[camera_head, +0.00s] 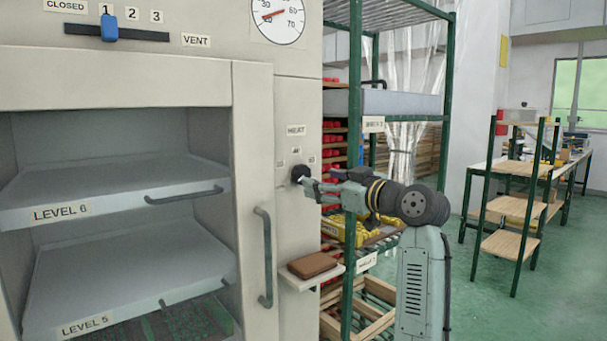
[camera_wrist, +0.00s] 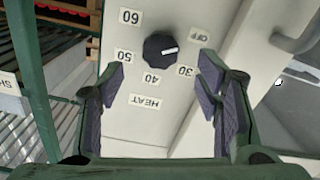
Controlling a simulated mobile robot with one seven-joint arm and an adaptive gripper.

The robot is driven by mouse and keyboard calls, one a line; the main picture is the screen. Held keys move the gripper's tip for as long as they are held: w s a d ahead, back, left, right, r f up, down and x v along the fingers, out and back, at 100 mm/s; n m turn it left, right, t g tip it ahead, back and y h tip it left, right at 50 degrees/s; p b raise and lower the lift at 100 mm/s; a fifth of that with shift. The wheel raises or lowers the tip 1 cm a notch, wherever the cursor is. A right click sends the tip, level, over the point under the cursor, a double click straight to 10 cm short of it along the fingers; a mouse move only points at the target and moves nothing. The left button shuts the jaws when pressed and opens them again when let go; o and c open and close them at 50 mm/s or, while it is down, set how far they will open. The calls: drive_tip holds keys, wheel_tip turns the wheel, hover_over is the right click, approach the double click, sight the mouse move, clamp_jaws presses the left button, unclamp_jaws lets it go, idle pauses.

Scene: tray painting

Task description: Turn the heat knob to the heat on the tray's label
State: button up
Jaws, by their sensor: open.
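The heat knob (camera_head: 299,173) is a round black dial on the oven's front panel under a HEAT label. In the wrist view the knob (camera_wrist: 158,48) has a white pointer mark facing right, between the OFF label (camera_wrist: 201,37) and the 30 label (camera_wrist: 185,71), nearer OFF. The 40, 50 and 60 labels also ring it. My gripper (camera_head: 310,187) is at the panel, close to the knob. Its open fingers (camera_wrist: 158,75) stand on either side of the knob, apart from it, with nothing between them. I cannot read a heat on any tray label.
The oven (camera_head: 255,130) stands open at left, with LEVEL 6 (camera_head: 60,214) and LEVEL 5 (camera_head: 84,326) shelves. Its vertical handle (camera_head: 264,257) and a small ledge with a brown block (camera_head: 313,264) lie below the knob. A green-framed rack (camera_head: 445,100) stands close at right.

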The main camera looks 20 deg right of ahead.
sight(302, 175)
drive_tip(key=p+x, duration=0.1)
drive_tip(key=x, duration=0.6)
drive_tip(key=shift+c, duration=0.5)
drive_tip(key=c, duration=1.1)
